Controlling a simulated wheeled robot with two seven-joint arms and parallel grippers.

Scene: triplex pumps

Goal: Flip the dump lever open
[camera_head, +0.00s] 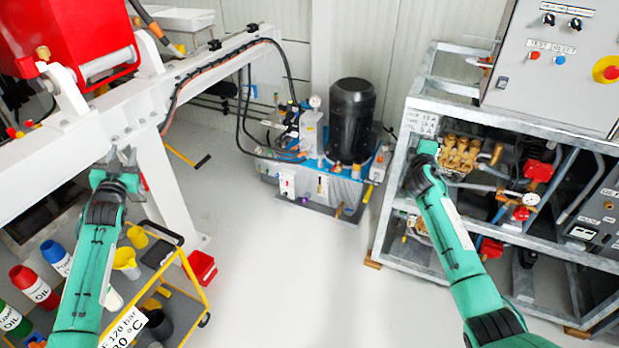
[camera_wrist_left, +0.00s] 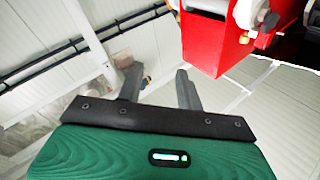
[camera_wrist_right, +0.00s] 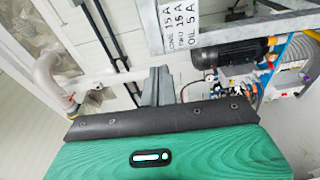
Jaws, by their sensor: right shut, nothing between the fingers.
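I cannot pick out the dump lever for certain. On the pump rack at the right of the head view are a brass pump head (camera_head: 460,153), a red valve part (camera_head: 539,171) and a round gauge (camera_head: 531,199). My right gripper (camera_head: 427,148) is at the rack's left side, just left of the brass pump head. Its fingers are together and empty in the right wrist view (camera_wrist_right: 158,86). My left gripper (camera_head: 122,158) is in front of the white beam, away from the rack. Its fingers stand apart with nothing between them in the left wrist view (camera_wrist_left: 159,88).
A grey control panel (camera_head: 555,60) sits on top of the metal rack (camera_head: 395,190). A black motor on a blue hydraulic unit (camera_head: 352,120) stands at the back. A yellow cart (camera_head: 190,290) with containers is at lower left. The floor between (camera_head: 290,270) is clear.

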